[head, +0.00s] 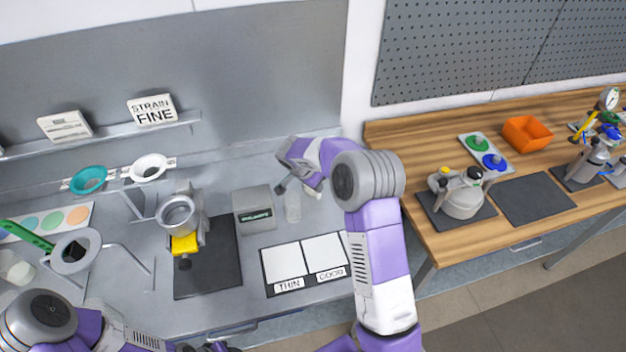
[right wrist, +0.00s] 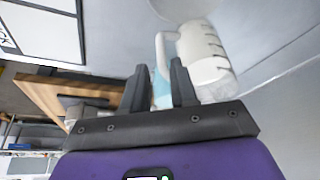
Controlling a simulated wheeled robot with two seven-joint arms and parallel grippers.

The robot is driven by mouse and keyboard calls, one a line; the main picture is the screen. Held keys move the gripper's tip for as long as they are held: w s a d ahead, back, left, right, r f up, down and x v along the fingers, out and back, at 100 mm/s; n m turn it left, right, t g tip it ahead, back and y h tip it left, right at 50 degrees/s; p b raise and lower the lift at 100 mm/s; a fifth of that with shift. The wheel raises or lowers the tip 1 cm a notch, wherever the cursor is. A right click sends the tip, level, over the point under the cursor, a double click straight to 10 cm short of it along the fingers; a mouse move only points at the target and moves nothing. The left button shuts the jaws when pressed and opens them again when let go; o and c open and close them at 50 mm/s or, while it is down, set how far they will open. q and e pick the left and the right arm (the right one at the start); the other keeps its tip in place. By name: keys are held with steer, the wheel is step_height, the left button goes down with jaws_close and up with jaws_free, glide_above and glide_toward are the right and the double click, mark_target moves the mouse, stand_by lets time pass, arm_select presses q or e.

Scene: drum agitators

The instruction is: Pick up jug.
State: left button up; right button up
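The jug is a pale, translucent vessel with dark graduation marks and a side handle. In the right wrist view the jug (right wrist: 206,58) lies just beyond my right gripper (right wrist: 158,80), its handle near the fingertips. The two dark fingers are apart, with a light blue patch visible between them; no firm hold on the handle shows. In the head view the jug (head: 293,208) stands on the grey bench, partly hidden beneath my right gripper (head: 298,187).
A grey box (head: 253,209) stands close left of the jug. A THIN/GOOD board (head: 307,290) lies in front. A metal cup on a stand (head: 178,215) and a dark mat (head: 215,275) are farther left. A wooden table (head: 432,220) with equipment is at right.

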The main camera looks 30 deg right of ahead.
mark_target(319, 199)
steer(key=x, duration=0.7)
steer(key=shift+w+f, duration=0.1)
steer(key=shift+f, duration=0.35)
steer(key=shift+c, duration=0.3)
jaws_close()
steer(key=shift+r, duration=0.1)
